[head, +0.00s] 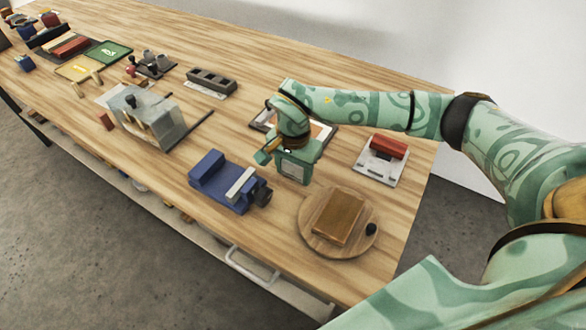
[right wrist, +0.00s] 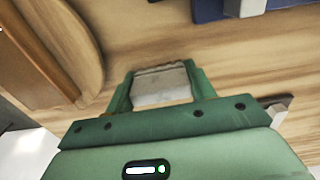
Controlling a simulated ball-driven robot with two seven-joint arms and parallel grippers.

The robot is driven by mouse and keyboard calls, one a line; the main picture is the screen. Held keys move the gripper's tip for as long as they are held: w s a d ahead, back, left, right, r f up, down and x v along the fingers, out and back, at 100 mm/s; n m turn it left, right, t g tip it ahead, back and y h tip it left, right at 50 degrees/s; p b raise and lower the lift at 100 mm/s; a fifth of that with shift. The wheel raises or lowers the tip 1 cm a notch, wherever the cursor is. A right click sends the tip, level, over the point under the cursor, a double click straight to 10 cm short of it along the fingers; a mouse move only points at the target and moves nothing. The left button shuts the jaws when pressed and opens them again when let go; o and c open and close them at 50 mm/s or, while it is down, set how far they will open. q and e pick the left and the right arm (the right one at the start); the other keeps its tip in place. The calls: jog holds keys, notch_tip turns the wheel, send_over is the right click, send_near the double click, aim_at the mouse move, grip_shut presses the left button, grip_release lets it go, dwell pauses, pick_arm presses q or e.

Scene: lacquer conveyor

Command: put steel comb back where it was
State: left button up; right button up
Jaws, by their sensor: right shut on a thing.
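My right gripper (head: 292,170) is over the right part of the wooden table, between a blue vise-like block (head: 212,176) and a framed flat sheet (head: 325,133) partly hidden behind it. In the right wrist view, the gripper (right wrist: 161,90) is shut on a flat grey metal piece, which looks like the steel comb (right wrist: 162,84). The piece sits across between the two green fingers; no teeth can be made out. Bare wood shows beyond it, and I cannot tell whether it touches the table. My left gripper is not in view.
A round wooden board (head: 310,239) with a brown block (head: 338,217) lies at the front right. A white plate (head: 366,172) with a red block (head: 388,147) is at the right. A dark slotted holder (head: 211,81) and a grey box (head: 143,128) stand further left.

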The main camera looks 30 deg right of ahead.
aim_at(294, 165)
jog(key=shift+r, duration=0.1)
jog(key=o, duration=1.2)
jog(key=shift+c, duration=0.2)
notch_tip(294, 165, up, 12)
jog(key=p, duration=0.3)
jog(key=shift+s, duration=0.1)
